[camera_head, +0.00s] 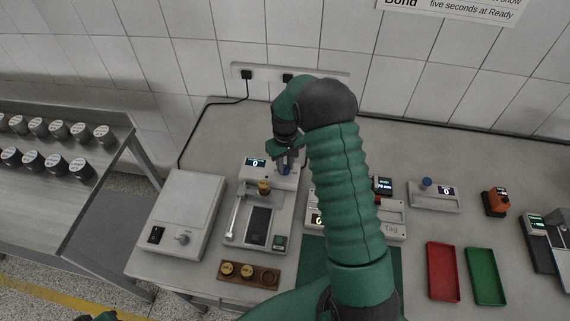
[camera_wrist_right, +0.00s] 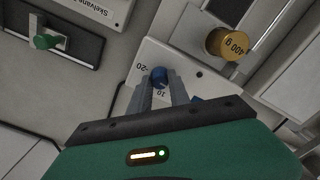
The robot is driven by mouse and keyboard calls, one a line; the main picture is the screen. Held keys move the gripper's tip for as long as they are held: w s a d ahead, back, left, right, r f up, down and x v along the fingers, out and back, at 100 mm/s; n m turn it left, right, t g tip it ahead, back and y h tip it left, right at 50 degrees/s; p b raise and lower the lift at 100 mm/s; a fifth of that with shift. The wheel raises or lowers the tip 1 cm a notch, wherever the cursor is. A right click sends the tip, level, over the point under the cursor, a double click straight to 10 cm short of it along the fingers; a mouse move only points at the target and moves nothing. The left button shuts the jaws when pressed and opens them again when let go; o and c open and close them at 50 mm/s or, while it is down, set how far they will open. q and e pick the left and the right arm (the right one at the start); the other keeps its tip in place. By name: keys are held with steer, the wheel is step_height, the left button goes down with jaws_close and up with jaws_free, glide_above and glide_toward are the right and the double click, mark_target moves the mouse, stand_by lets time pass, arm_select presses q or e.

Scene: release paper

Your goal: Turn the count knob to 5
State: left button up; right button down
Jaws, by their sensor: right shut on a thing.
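My right gripper (camera_head: 286,170) reaches down to the pale device (camera_head: 246,186) left of the middle in the head view. In the right wrist view my right gripper (camera_wrist_right: 163,92) has its two fingers closed on a small blue knob (camera_wrist_right: 159,76), one on each side. The marks "-20" and "10" show on the pale panel (camera_wrist_right: 139,61) around the knob. The device's small display (camera_head: 255,162) reads 0. My arm hides part of the knob in the head view.
A brass weight (camera_wrist_right: 226,43) marked 400 g stands near the knob. A white box (camera_head: 184,213) is to the left, a wooden weight holder (camera_head: 249,274) in front. Another device with a blue knob (camera_head: 427,182), a red tray (camera_head: 443,271) and a green tray (camera_head: 486,275) lie right.

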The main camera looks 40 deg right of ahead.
mark_target(285, 166)
steer(key=shift+w+r+n, duration=0.1)
steer(key=shift+w+n, duration=0.1)
steer(key=shift+n, duration=0.5)
steer(key=c, duration=1.5)
jaws_free()
steer(key=o, duration=0.3)
steer(key=shift+d, duration=0.1)
step_height(285, 166, up, 16)
steer(key=b, duration=0.1)
steer(key=shift+r, duration=0.25)
